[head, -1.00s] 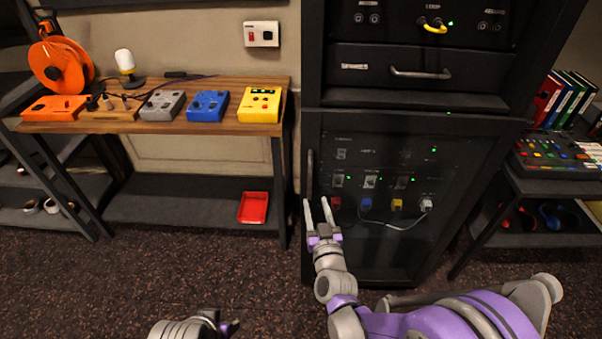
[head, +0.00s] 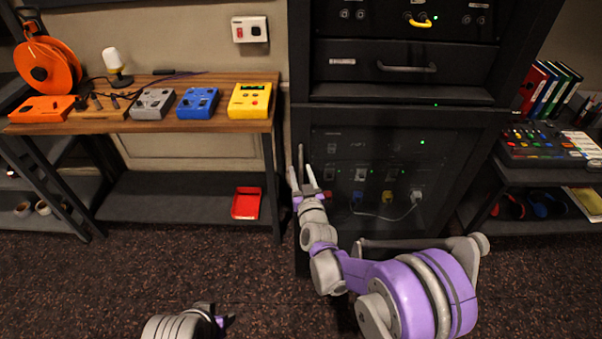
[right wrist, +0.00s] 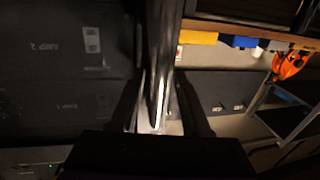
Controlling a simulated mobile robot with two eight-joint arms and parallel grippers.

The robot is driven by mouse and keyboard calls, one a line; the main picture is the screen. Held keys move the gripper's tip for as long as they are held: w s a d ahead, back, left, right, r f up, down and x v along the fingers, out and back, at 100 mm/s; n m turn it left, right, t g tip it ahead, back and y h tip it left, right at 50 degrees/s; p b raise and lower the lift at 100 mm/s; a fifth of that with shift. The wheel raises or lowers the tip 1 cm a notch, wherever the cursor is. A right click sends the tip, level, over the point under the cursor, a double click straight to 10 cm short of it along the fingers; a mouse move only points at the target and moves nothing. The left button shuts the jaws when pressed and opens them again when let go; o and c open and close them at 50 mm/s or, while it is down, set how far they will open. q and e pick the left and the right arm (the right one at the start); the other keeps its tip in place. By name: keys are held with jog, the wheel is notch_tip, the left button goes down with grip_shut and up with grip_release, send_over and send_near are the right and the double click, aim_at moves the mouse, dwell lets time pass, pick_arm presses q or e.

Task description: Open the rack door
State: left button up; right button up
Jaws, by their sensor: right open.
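The rack door (head: 342,238) is a dark see-through panel on the lower part of the black rack, and it looks closed. Its upright bar handle (head: 300,152) is at the door's left edge. My right gripper (head: 303,172) is open at the lower part of this handle. In the right wrist view, the handle (right wrist: 162,50) runs down between the two fingers of the gripper (right wrist: 161,100). Contact with either finger cannot be made out. My left gripper (head: 225,322) is low at the bottom edge, far from the rack, and its jaws are unclear.
A wooden table (head: 225,126) with coloured boxes stands left of the rack, with a red tray (head: 246,203) on its lower shelf. A dark shelf with a mixer (head: 540,145) stands to the right. The carpet (head: 170,265) before the rack is clear.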

jog(key=shift+c, duration=0.2)
grip_shut()
dwell(1.1)
